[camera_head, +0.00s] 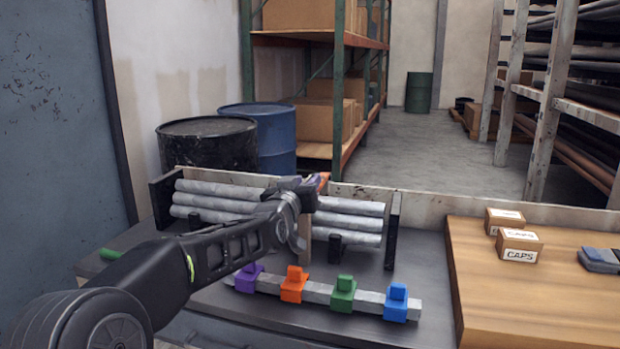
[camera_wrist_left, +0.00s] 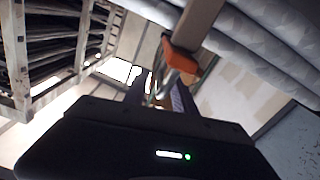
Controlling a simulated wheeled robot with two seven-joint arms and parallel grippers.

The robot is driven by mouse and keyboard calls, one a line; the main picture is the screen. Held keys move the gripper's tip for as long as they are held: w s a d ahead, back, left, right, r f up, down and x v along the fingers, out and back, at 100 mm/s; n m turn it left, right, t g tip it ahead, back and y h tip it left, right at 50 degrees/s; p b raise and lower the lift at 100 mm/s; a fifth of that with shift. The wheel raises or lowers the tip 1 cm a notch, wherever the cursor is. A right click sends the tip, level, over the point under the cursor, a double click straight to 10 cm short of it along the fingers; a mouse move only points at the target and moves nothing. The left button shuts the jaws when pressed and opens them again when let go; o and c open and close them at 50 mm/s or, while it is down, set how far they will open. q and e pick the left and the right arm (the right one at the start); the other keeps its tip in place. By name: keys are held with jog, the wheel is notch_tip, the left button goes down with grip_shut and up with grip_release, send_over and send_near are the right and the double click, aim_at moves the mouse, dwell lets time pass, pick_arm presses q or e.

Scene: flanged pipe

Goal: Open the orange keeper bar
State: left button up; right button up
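My left gripper (camera_head: 310,186) is at the top of the pipe rack, beside an orange end piece (camera_head: 322,181). In the left wrist view this orange piece (camera_wrist_left: 180,55) sits at the end of a tan bar (camera_wrist_left: 203,18), just beyond my fingers (camera_wrist_left: 160,95). The fingers look apart, with no clear grip on it; contact cannot be told. In the head view the tan bar (camera_head: 305,246) stands upright in front of the grey pipes (camera_head: 348,222), partly hidden by my left arm. My right gripper is not in view.
A grey rail (camera_head: 319,291) with purple, orange (camera_head: 294,284), green and blue clamps lies in front of the rack. Dark rack ends (camera_head: 391,232) flank the pipes. A wooden table (camera_head: 520,290) with boxes labelled CAPS (camera_head: 519,245) is at right. Drums (camera_head: 262,137) stand behind.

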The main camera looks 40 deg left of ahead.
aim_at(311, 175)
pick_arm(q)
jog(key=shift+x, duration=1.9)
grip_shut()
jog(key=shift+d, duration=0.1)
